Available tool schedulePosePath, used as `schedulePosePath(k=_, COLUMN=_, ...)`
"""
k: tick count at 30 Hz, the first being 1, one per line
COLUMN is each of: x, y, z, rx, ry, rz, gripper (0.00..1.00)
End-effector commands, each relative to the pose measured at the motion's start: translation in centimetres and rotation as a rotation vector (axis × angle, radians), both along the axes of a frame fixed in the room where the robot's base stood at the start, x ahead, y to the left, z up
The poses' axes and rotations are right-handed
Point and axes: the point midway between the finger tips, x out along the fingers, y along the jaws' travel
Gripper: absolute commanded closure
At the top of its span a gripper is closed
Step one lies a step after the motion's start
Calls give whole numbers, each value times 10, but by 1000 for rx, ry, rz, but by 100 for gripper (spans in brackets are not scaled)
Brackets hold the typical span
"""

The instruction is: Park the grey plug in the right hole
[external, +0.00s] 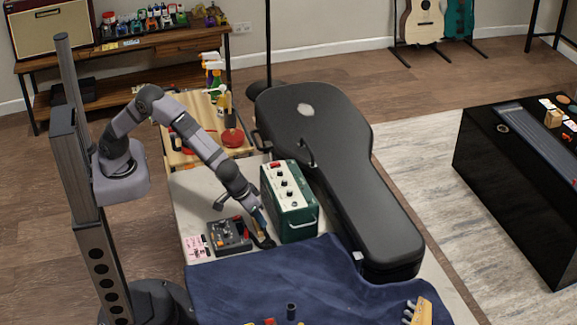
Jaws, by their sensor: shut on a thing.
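My gripper (262,238) points down between the grey pedal box and the green amplifier. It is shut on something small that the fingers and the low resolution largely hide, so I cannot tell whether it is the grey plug. I cannot make out the right hole from this view. I also cannot tell whether the gripper touches the bench or the pedal box.
The green amplifier (297,222) stands close on the right of my gripper, with a black guitar case (385,215) behind it. A pink note (196,249) lies left of the pedal. Blue cloth (245,290) covers the near bench. A dark cylinder (291,312) stands on it.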

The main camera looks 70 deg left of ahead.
Motion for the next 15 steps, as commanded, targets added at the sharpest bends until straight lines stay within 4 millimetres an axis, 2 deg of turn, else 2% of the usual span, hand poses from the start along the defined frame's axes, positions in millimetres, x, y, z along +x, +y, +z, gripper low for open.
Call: schedulePosePath(k=15, x=0, y=0, z=-7, rx=0, ry=0, rz=0, gripper=100)
